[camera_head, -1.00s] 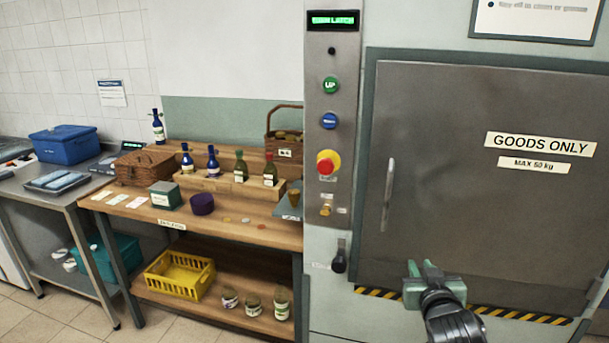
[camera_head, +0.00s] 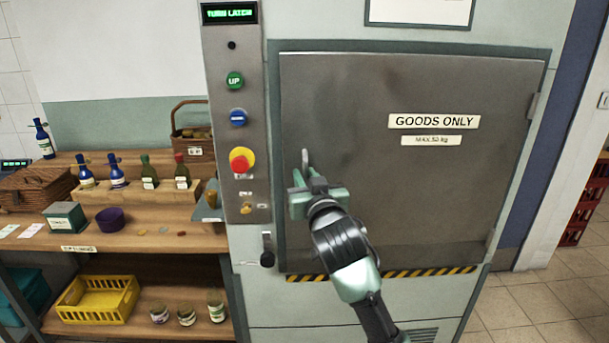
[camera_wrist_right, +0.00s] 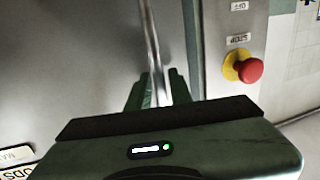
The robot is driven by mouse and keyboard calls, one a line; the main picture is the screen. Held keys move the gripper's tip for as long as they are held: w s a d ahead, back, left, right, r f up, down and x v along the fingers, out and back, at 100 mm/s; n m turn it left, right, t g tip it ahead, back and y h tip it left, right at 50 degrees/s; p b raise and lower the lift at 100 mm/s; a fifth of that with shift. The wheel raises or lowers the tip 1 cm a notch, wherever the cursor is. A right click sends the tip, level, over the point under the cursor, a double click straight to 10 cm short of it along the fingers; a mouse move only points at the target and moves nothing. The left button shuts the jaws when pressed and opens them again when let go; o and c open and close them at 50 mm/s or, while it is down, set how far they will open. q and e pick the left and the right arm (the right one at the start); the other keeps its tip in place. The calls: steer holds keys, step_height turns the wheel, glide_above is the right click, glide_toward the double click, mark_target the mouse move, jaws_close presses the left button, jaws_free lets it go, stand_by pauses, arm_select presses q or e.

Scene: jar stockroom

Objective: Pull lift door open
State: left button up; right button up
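The grey metal lift door (camera_head: 430,200) sits flush in its frame and looks shut, with a "GOODS ONLY" label. Its upright bar handle (camera_head: 305,158) is near the left edge, the lower part hidden behind my right gripper (camera_head: 312,190). In the right wrist view the handle (camera_wrist_right: 151,40) runs down between the two green fingers of the right gripper (camera_wrist_right: 158,90). The fingers lie close on both sides and look shut on it. My left gripper is in neither view.
A control panel (camera_head: 237,130) left of the door has buttons, a red emergency stop (camera_head: 242,160) and a green display reading "TURN LATCH". A black lever (camera_head: 267,250) sits below it. Hinges are on the door's right. A wooden shelf (camera_head: 150,240) with bottles stands at left.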

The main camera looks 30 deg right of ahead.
steer(key=shift+c, duration=0.3)
jaws_close()
stand_by(1.2)
